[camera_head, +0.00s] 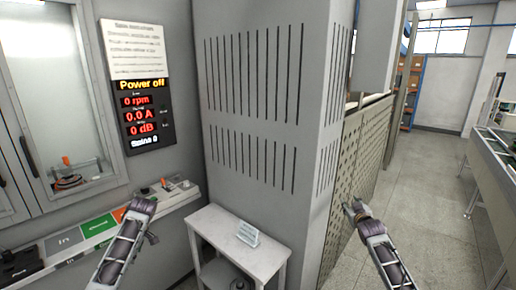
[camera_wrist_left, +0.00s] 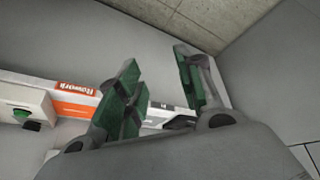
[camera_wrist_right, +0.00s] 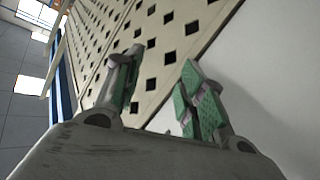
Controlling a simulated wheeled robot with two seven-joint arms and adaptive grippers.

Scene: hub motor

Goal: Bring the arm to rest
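My left gripper (camera_head: 150,208) is in front of the grey wall ledge at the left of the head view. In the left wrist view its two green-padded fingers (camera_wrist_left: 162,88) stand apart with nothing between them. My right gripper (camera_head: 350,206) is in front of the perforated panel, right of the grey cabinet. In the right wrist view its green-padded fingers (camera_wrist_right: 160,88) are also apart and empty. Both arms reach up from the bottom edge of the head view.
A grey slotted cabinet (camera_head: 265,160) stands between the arms, with a small white table (camera_head: 215,228) holding a sign (camera_head: 248,234). A display (camera_head: 143,117) reads "Power off". A ledge (camera_head: 85,228) has coloured labels. The perforated panel (camera_head: 365,160) is close to the right gripper. Open floor (camera_head: 435,200) lies right.

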